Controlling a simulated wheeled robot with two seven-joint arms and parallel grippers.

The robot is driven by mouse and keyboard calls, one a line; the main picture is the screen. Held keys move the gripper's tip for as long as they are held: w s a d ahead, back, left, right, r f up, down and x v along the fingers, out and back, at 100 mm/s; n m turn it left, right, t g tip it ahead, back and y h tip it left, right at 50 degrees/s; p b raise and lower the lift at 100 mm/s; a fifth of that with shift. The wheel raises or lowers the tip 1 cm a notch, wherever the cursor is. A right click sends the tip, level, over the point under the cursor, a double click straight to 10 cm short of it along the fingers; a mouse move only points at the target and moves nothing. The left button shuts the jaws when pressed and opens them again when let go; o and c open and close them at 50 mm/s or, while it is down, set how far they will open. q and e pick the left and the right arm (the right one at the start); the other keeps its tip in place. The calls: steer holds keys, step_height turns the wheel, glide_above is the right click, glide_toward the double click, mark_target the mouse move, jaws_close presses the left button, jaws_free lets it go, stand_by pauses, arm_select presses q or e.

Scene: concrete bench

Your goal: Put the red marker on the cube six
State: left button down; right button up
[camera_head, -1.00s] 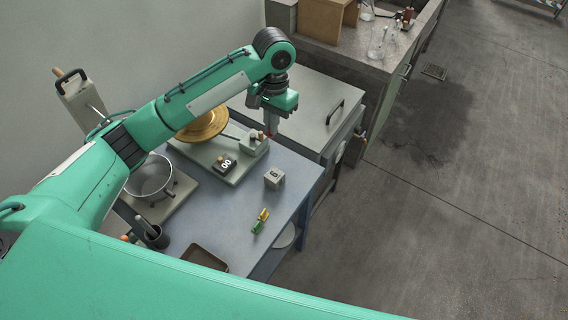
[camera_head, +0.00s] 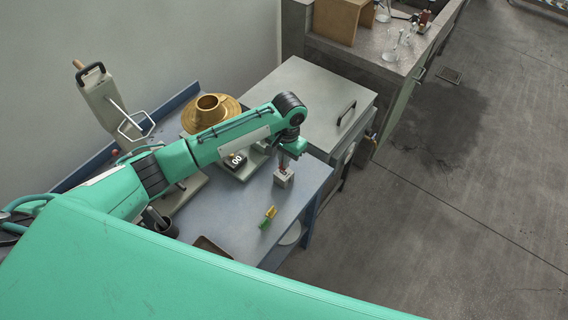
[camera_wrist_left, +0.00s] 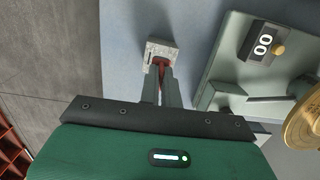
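The pale grey cube six (camera_head: 285,179) stands on the blue-grey table; it also shows in the wrist view (camera_wrist_left: 162,46) at the top middle. My left gripper (camera_head: 284,162) points down directly over the cube. In the wrist view its two fingers (camera_wrist_left: 161,78) are closed together on the red marker (camera_wrist_left: 161,63), a small red piece at their tips. The marker lies over the cube's near part in that view; I cannot tell whether it touches the top. The cube's number is not readable now. My right gripper is not in view.
A small yellow-green piece (camera_head: 268,216) lies near the front edge. A brown tray (camera_head: 211,246) is partly hidden. Table around the cube is clear.

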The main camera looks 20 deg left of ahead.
arm_select(q)
steer(key=shift+f, duration=1.55)
steer(key=shift+f, duration=0.15)
steer(key=c, duration=1.6)
jaws_free()
steer(key=shift+r, duration=0.55)
steer(key=r+b, duration=0.1)
steer(key=r, duration=0.6)
steer(key=w+r+b, duration=0.1)
steer(key=r, duration=0.2)
steer(key=shift+d+r+b, duration=0.2)
steer(key=shift+r+b, duration=0.05)
steer(key=shift+b, duration=0.1)
steer(key=shift+w+r, duration=0.1)
steer(key=shift+r, duration=0.25)
